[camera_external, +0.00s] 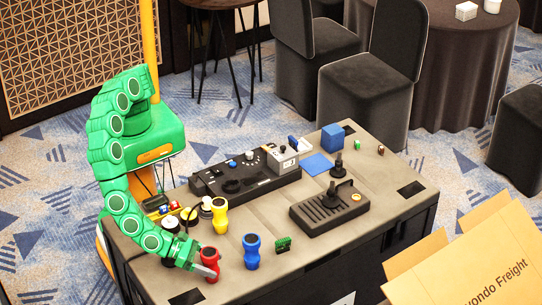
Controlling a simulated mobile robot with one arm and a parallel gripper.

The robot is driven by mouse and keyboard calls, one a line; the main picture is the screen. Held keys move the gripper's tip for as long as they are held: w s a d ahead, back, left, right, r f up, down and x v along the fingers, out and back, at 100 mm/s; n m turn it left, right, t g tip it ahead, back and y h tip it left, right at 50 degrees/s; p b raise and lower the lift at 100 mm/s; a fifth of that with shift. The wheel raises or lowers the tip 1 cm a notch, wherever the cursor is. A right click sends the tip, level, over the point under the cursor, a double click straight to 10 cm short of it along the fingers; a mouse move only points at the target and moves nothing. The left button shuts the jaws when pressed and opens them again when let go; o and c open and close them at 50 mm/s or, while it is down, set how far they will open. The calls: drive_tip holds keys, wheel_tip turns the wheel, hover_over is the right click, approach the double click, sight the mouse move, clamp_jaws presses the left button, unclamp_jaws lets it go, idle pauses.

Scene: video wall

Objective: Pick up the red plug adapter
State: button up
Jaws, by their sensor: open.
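A red waisted piece (210,256), which I take to be the red plug adapter, stands upright near the front left edge of the case-like table. My green arm reaches down from the left, and my gripper (206,269) is open right beside the red piece, overlapping it in this view. A grey finger crosses in front of its lower part. I cannot tell whether the fingers touch it or lie on both sides of it.
A blue piece (252,252) of like shape stands just to the right, and a yellow one (220,216) behind. A small green block (283,244) and a black slotted unit (328,207) lie farther right. A black control panel (245,172) lies behind. An open cardboard box (460,265) is front right.

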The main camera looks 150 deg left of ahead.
drive_tip(key=c, duration=1.1)
drive_tip(key=shift+c, duration=0.2)
